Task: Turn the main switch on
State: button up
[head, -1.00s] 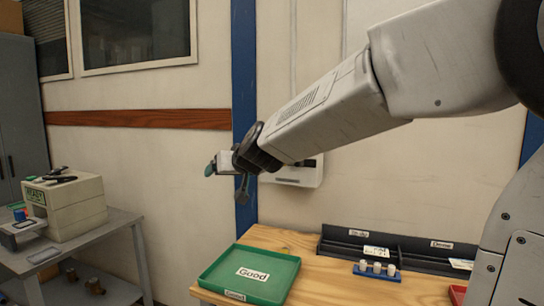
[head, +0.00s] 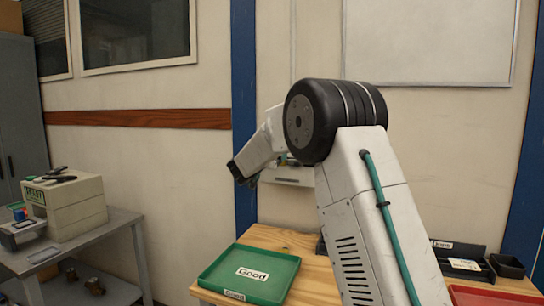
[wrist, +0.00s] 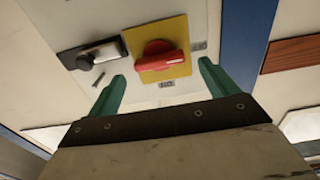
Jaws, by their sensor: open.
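The main switch (wrist: 160,62) is a red rotary handle on a yellow plate (wrist: 181,28), on a pale panel in the wrist view. Its bar lies roughly crosswise in that picture. My gripper (wrist: 162,70) is open and empty, with its green fingers spread either side of the switch in the picture. The fingers look short of the handle, not touching it; the exact gap is hard to tell. In the head view my gripper (head: 243,174) is by the wall-mounted box (head: 290,178), which my arm partly covers. The switch is hidden there.
A black handle or latch (wrist: 95,54) sits beside the yellow plate. Below the box stands a wooden bench (head: 270,238) with a green "Good" tray (head: 225,262) and dark bins (head: 460,258). A grey table (head: 110,228) with a device stands at left.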

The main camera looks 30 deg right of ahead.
jog(key=shift+x, duration=1.2)
jog(key=c, duration=1)
